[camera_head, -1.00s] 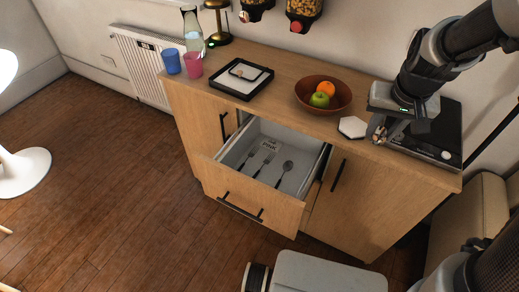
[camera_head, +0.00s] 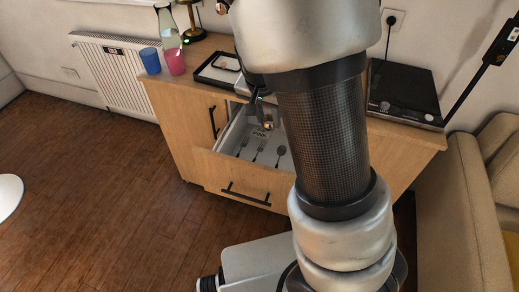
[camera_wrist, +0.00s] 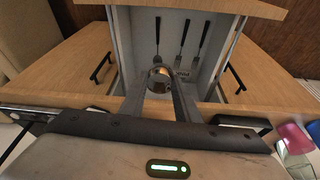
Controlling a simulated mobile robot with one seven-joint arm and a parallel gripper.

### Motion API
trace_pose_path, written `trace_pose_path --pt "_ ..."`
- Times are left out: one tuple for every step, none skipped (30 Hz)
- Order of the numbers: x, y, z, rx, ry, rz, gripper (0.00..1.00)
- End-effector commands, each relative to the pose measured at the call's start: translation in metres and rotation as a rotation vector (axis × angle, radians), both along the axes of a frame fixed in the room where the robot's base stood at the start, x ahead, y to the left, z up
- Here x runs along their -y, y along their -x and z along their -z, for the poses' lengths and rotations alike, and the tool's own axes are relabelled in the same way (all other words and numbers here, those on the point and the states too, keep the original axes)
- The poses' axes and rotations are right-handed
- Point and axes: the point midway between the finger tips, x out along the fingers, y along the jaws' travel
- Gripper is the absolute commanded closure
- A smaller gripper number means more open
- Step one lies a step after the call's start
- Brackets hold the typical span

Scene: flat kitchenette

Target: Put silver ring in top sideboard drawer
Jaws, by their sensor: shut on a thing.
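The silver ring (camera_wrist: 159,76) is held between the fingertips of my gripper (camera_wrist: 160,92) in the wrist view. It looks shiny, with a warm metallic tint. My gripper is shut on it. In the head view my gripper (camera_head: 262,112) hangs over the rear part of the open top sideboard drawer (camera_head: 230,176), and the ring (camera_head: 268,125) shows small at its tip. The drawer (camera_wrist: 205,73) is pulled out and lies below the gripper in the wrist view. Several dark pieces of cutlery (camera_wrist: 182,38) and a small label lie inside. My arm hides the drawer's right side.
A black-framed tray (camera_head: 216,68) stands on the sideboard top behind the drawer. A blue cup (camera_head: 150,61) and a pink cup (camera_head: 174,62) stand further left. A black cooktop-like device (camera_head: 404,92) is at the right. The fruit bowl is hidden by my arm.

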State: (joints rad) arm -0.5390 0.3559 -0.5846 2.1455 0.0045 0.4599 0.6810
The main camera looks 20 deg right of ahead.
Motion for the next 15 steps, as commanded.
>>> trace_pose_path --pt "0.008 -0.001 0.02 -0.006 0.011 0.123 0.92" --pt "0.013 -0.001 0.029 -0.005 0.011 0.207 0.92" --pt "0.021 -0.002 0.039 -0.005 0.012 0.317 0.92" --pt "0.026 -0.002 0.048 -0.004 0.011 0.4 0.92" --pt "0.031 -0.003 0.055 -0.001 0.012 0.484 0.92" --pt "0.039 -0.003 0.066 0.0 0.011 0.597 0.92" --pt "0.044 -0.003 0.074 0.0 0.011 0.682 0.92" --pt "0.05 -0.004 0.081 0.001 0.01 0.767 0.92" --pt "0.058 -0.005 0.091 0.003 0.01 0.879 0.92" --pt "0.063 -0.005 0.098 0.003 0.009 0.959 0.92" --pt "0.068 -0.006 0.104 0.003 0.008 1.039 0.92" --pt "0.075 -0.006 0.112 0.004 0.008 1.137 0.92" --pt "0.079 -0.007 0.117 0.004 0.006 1.202 0.92" --pt "0.083 -0.008 0.121 0.005 0.004 1.264 0.92" --pt "0.086 -0.009 0.126 0.005 0.003 1.331 0.92"
